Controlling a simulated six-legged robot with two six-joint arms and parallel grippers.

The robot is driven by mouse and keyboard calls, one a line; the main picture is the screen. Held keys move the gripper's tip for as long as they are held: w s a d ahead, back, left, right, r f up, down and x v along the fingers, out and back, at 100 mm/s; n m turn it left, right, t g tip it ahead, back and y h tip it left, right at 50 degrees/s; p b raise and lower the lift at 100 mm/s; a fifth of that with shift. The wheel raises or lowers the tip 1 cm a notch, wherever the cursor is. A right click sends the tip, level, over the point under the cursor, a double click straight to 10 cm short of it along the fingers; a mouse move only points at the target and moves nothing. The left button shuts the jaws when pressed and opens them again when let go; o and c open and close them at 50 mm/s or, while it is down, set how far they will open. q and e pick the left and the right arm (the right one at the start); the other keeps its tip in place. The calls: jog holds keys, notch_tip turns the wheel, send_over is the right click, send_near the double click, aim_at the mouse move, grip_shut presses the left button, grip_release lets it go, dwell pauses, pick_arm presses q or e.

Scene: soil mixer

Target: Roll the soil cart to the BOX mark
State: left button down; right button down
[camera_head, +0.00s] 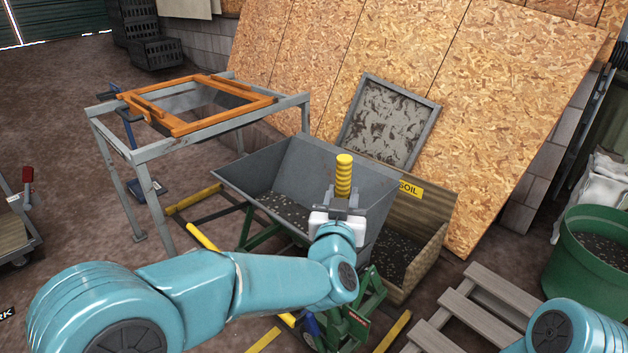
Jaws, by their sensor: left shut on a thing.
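The soil cart, a grey sloped hopper (270,172) on a green frame (352,318), stands in the middle with dark soil inside. A ribbed yellow handle (344,172) stands upright in front of its right part. My left gripper (344,196) is shut on the lower part of this handle. My left arm crosses in front of the cart and hides part of its frame and wheels. No BOX mark can be read. Part of my right arm shows at the lower right; its gripper is out of view.
A wooden SOIL bin (432,210) stands close behind the cart's right side. A grey stand with an orange frame (200,125) is behind left. Pallet slats (470,308) and a green tub (592,262) are right. Yellow floor rails (203,238) run by the cart. The left floor is mostly open.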

pick_arm(q)
jog(key=s+d, duration=0.1)
jog(key=d, duration=0.1)
jog(key=s+d, duration=0.1)
jog(key=s, duration=0.1)
jog(key=shift+d+r, duration=0.1)
jog(key=shift+d, duration=0.3)
jog(key=c, duration=0.9)
grip_release()
jog(key=shift+o, duration=0.2)
